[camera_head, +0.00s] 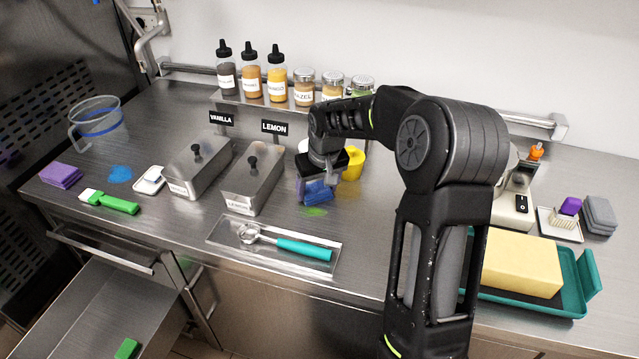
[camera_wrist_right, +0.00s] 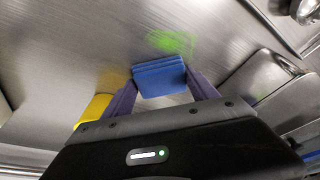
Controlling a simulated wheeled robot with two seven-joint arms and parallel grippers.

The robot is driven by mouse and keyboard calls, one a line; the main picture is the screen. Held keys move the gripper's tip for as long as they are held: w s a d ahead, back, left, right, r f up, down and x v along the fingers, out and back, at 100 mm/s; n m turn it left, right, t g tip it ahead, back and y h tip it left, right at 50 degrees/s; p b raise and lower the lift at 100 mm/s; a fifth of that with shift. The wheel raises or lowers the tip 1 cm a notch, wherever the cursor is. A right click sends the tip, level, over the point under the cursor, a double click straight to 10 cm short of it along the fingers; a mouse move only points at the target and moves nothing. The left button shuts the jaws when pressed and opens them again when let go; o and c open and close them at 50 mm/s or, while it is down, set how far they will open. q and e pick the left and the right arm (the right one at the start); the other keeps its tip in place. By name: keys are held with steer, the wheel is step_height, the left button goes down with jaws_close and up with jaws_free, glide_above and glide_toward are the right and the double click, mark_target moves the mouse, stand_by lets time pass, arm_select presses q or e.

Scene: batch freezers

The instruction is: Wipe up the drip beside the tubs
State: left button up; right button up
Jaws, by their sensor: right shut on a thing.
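My right gripper (camera_head: 322,178) is shut on a folded blue cloth (camera_head: 318,194), which also shows between the fingers in the right wrist view (camera_wrist_right: 160,78). A small green drip (camera_head: 314,211) lies on the steel counter just in front of the cloth; it shows as a bright green smear in the wrist view (camera_wrist_right: 172,42). Whether the cloth touches the counter is hard to tell. The drip is to the right of two lidded steel tubs, the vanilla tub (camera_head: 198,168) and the lemon tub (camera_head: 250,183). My left gripper is not in view.
A clear tray (camera_head: 222,232) with a teal-handled scoop (camera_head: 300,249) lies in front of the drip. A yellow container (camera_head: 351,162) stands close behind my gripper. Bottles and jars line a back shelf.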

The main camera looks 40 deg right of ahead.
mark_target(306, 218)
steer(key=shift+s+a+f, duration=0.1)
steer(key=shift+s+a, duration=0.25)
steer(key=shift+a, duration=0.15)
steer(key=shift+s+a+b, duration=0.25)
steer(key=shift+s+a, duration=0.2)
steer(key=shift+a, duration=0.2)
steer(key=shift+s+a+b, duration=0.2)
steer(key=shift+s+a, duration=0.25)
steer(key=shift+a, duration=0.2)
steer(key=shift+a, duration=0.15)
steer(key=shift+s+a+b, duration=0.35)
steer(key=shift+s+a, duration=0.05)
steer(key=shift+a, duration=0.1)
steer(key=shift+s+a, duration=0.6)
steer(key=shift+a, duration=0.15)
steer(key=shift+r+p, duration=1.9)
steer(key=shift+r, duration=1.1)
